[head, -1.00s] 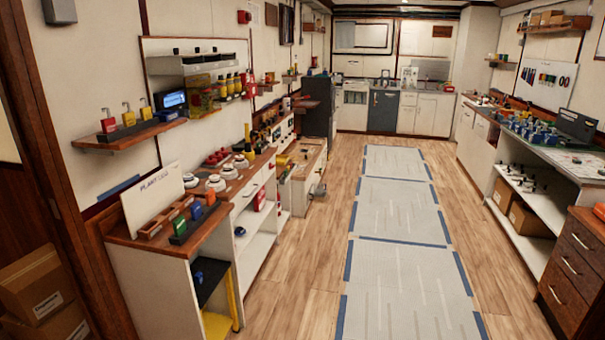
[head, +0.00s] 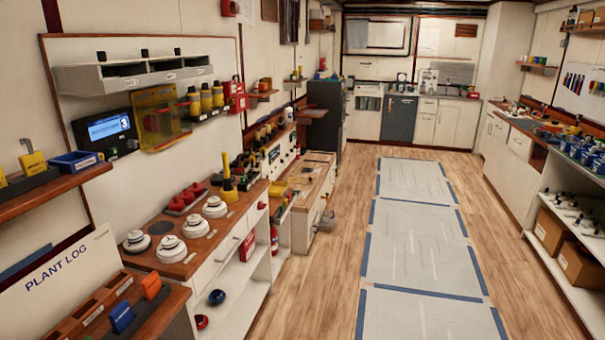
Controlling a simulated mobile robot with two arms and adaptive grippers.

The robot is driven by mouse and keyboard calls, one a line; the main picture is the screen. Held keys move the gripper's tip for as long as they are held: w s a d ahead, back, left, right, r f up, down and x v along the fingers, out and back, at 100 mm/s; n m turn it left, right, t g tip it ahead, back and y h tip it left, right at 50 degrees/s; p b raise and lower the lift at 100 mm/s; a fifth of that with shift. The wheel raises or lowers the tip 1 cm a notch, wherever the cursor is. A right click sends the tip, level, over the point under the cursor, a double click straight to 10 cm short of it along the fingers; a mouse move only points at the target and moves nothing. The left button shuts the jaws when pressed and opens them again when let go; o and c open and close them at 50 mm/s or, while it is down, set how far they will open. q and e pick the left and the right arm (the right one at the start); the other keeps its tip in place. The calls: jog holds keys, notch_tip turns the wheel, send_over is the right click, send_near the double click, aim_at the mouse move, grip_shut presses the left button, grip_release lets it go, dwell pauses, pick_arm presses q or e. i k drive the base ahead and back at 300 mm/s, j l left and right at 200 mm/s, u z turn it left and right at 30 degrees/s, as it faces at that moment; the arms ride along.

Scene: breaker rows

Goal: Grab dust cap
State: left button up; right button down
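I cannot tell for sure which item is the dust cap. Several small red caps (head: 187,196) sit on the wooden top of the left counter (head: 228,224). White round detector-like units (head: 170,249) stand in front of them, beside a dark round disc (head: 161,227). A blue round piece (head: 216,297) and a red round piece (head: 201,321) lie on the white shelves below the counter. Neither of my grippers is in view.
A yellow upright tool (head: 228,179) stands on the counter. A wall shelf (head: 50,190) juts out at left above a "PLANT LOG" board (head: 62,277). The floor aisle (head: 418,240) is open. A right-hand workbench (head: 565,150) holds many small items.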

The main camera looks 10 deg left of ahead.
aim_at(187, 197)
jog(key=i, duration=0.95)
jog(key=i+l+u, duration=0.1)
jog(key=i, duration=0.8)
